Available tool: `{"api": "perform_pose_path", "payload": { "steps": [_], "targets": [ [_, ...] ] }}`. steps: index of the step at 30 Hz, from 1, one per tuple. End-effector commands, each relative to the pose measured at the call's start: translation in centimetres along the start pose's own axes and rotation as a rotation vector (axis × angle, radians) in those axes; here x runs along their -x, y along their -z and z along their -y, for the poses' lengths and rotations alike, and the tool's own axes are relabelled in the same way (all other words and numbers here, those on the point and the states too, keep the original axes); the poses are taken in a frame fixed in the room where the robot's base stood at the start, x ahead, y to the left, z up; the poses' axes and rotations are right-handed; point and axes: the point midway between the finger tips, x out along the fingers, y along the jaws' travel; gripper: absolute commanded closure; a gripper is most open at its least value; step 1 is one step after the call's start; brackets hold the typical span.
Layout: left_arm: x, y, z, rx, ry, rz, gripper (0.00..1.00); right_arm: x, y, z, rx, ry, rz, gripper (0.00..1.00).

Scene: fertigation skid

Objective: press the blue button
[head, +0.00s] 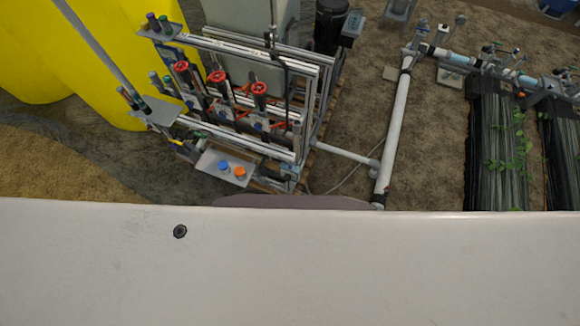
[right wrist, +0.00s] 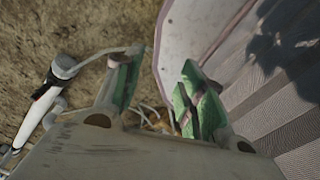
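The blue button (head: 224,167) sits on a small grey panel (head: 207,162) at the front of the skid frame in the head view. An orange button (head: 239,171) is just to its right on the same panel. My right gripper (right wrist: 157,78) shows in the right wrist view with its green-padded fingers apart and nothing between them. Bare ground and part of a pale rounded surface lie beyond it. The blue button is not visible in the right wrist view. Neither gripper shows in the head view, so I cannot tell how far they are from the button.
The skid frame carries several red handwheels (head: 218,77) behind the panel. Yellow tanks (head: 110,50) stand to the left. A white pipe (head: 396,125) runs along the ground to the right. Dark ribbed rows with plants (head: 497,150) lie at far right. Brown ground between is open.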

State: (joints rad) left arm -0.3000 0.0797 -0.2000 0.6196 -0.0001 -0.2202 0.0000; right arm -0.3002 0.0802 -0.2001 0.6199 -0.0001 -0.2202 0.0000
Motion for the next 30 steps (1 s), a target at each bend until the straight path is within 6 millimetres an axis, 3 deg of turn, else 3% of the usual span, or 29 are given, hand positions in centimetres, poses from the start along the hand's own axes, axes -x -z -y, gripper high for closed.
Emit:
{"api": "perform_pose_path", "payload": {
  "steps": [5, 15, 30],
  "targets": [
    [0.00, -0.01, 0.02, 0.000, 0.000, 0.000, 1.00, 0.00, 0.01, -0.02, 0.000, 0.000, 0.000, 0.60],
    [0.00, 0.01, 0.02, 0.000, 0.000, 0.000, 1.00, 0.00, 0.02, -0.02, 0.000, 0.000, 0.000, 1.00],
    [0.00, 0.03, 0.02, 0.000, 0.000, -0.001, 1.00, 0.00, 0.03, -0.02, 0.000, 0.000, -0.001, 1.00]
  ]
}}
